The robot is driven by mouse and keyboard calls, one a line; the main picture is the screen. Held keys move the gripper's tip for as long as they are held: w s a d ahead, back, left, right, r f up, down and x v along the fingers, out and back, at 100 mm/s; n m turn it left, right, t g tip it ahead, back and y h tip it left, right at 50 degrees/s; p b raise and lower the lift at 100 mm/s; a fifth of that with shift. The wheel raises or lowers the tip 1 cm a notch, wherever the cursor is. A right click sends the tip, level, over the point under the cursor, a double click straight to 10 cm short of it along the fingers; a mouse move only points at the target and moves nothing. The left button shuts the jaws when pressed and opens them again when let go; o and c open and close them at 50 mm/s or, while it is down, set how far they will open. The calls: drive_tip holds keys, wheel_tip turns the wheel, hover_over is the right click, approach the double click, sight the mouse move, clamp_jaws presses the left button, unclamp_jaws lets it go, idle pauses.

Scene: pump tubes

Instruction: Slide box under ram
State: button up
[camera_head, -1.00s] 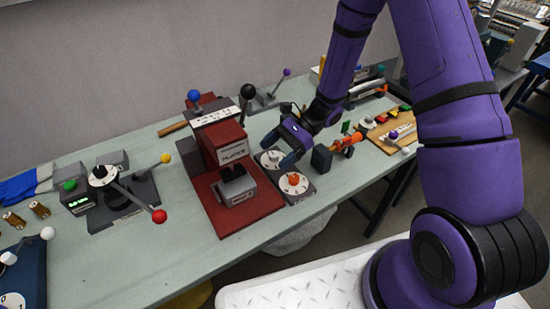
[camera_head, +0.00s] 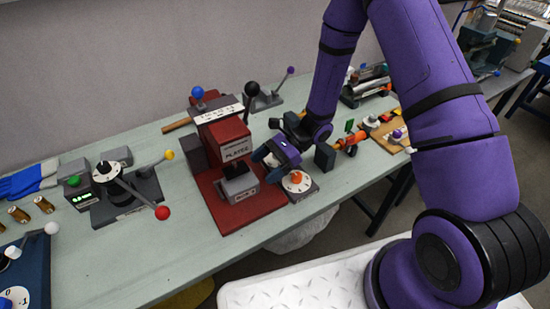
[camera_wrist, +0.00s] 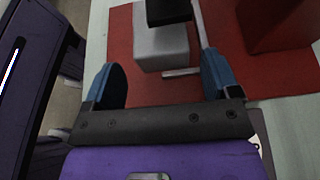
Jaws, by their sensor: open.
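The grey box (camera_head: 238,189) sits on the red base plate (camera_head: 272,199) of the red press (camera_head: 222,140). A black block (camera_head: 235,169), perhaps the ram, appears above or on the box; whether they touch is unclear. My gripper (camera_head: 262,166) is low, just right of the box, with its jaws open and empty. In the wrist view the box (camera_wrist: 163,46) lies ahead, roughly between the blue fingertips of my gripper (camera_wrist: 164,75). The black block (camera_wrist: 168,10) is at the top edge there.
A dial unit with an orange knob (camera_head: 297,179) stands right of the press, close under my gripper. A dark block (camera_head: 325,157) and orange tool (camera_head: 350,141) lie further right. A black-knobbed lever (camera_head: 251,90) rises behind. A red-knobbed lever device (camera_head: 125,184) stands left, with bare table between.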

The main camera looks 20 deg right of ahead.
sight(252, 176)
drive_tip(key=shift+x, duration=3.2)
drive_tip(key=c, duration=0.8)
drive_tip(key=shift+o, duration=0.2)
drive_tip(key=shift+w+a+r, duration=0.1)
drive_tip(key=shift+w+a, duration=0.15)
drive_tip(key=shift+w, duration=0.6)
drive_tip(key=o, duration=0.9)
drive_tip(key=shift+w+d+r, duration=0.25)
drive_tip(key=shift+w+d, duration=0.05)
drive_tip(key=shift+d, duration=0.15)
drive_tip(key=shift+o, duration=0.9)
drive_tip(key=v, duration=0.6)
drive_tip(key=s+v, duration=0.1)
drive_tip(key=v, duration=0.2)
drive_tip(key=shift+d, duration=0.5)
